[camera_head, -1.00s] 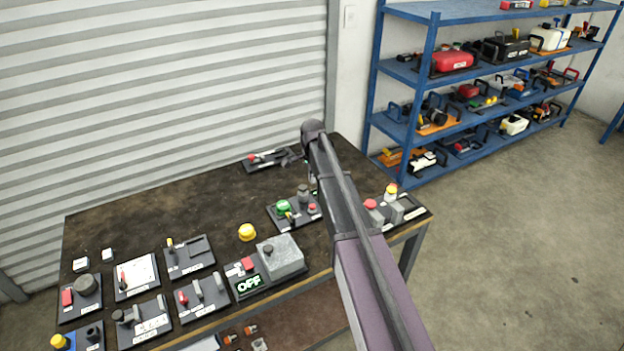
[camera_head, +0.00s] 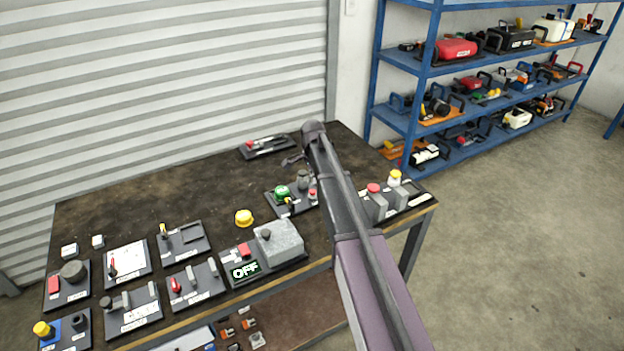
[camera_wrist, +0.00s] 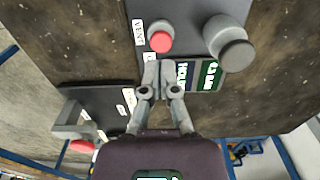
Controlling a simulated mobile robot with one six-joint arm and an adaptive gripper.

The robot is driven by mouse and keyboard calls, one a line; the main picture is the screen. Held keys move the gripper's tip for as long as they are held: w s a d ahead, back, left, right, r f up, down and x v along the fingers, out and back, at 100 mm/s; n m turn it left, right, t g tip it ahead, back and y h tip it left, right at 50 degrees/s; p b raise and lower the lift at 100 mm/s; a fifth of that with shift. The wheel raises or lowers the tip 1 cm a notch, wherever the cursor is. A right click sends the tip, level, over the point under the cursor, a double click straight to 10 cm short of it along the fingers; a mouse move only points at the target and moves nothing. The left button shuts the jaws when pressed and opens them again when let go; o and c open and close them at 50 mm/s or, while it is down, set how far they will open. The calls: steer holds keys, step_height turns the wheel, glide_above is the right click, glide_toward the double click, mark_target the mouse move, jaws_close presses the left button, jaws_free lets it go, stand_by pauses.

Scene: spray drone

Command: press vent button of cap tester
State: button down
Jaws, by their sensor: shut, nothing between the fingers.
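The cap tester plate (camera_wrist: 184,14) fills the top of the wrist view. It carries a red button (camera_wrist: 161,40) beside a white label reading VENT (camera_wrist: 138,32), a grey round knob (camera_wrist: 230,48) to the right, and a green and dark lettered panel (camera_wrist: 204,76) below. My gripper (camera_wrist: 158,72) is shut and empty, its fingertips just below the red button in the picture. I cannot tell whether they touch anything. In the head view my arm hides part of the table, and I cannot make out the fingertips clearly.
Another dark plate (camera_wrist: 100,98) with a grey bracket (camera_wrist: 70,122) lies at the left in the wrist view. In the head view several devices crowd the dark table (camera_head: 140,205), including a grey box with an OFF display (camera_head: 245,270). Blue shelves (camera_head: 428,70) stand behind.

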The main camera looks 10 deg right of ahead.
mark_target(313, 192)
steer(key=shift+f+b, duration=1.6)
steer(key=shift+f, duration=0.3)
steer(key=shift+f+b, duration=0.8)
steer(key=shift+b, duration=0.05)
steer(key=shift+s+f+b, duration=0.1)
steer(key=shift+s+b, duration=0.2)
steer(key=shift+b, duration=0.05)
steer(key=shift+r+p, duration=0.2)
steer(key=shift+p, duration=0.1)
steer(key=shift+w+r+p, duration=0.1)
steer(key=shift+r+p, duration=0.6)
steer(key=shift+p, duration=0.2)
step_height(313, 192, up, 12)
steer(key=p, duration=1.2)
steer(key=shift+r, duration=0.2)
